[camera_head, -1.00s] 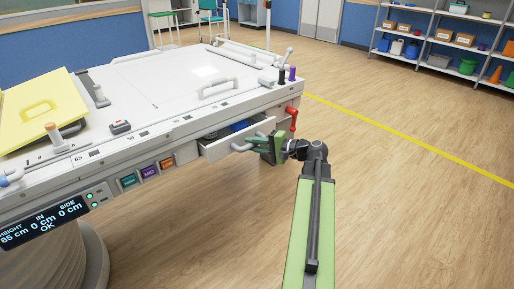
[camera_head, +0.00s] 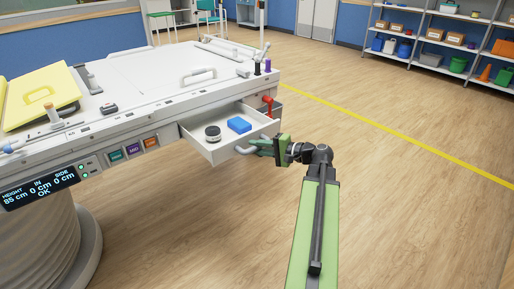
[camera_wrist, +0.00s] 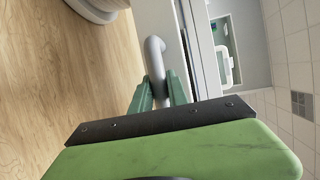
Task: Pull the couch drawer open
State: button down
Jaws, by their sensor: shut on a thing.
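The couch (camera_head: 150,75) stands at the left with a white top. Its white drawer (camera_head: 222,151) sticks out of the near long side, pulled well out. Inside it lie a blue block (camera_head: 239,125) and a round dark-and-white tin (camera_head: 212,132). My gripper (camera_head: 258,147) is at the drawer's front, with its green fingers on the grey handle (camera_head: 245,150). In the wrist view my gripper (camera_wrist: 160,92) has its two fingers on either side of the handle bar (camera_wrist: 154,50), shut on it. Part of the handle is hidden behind the fingers.
A red lever (camera_head: 267,104) stands beside the drawer at the couch's corner. A display panel (camera_head: 38,188) and coloured buttons (camera_head: 133,149) are on the couch's side. Shelves (camera_head: 445,40) stand far back right. The wooden floor (camera_head: 400,190) at the right is clear.

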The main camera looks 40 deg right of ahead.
jog(key=c, duration=1.3)
grip_release()
jog(key=p+v, duration=0.3)
jog(key=v, duration=1.4)
jog(key=shift+s, duration=0.2)
jog(key=shift+d+r, duration=0.1)
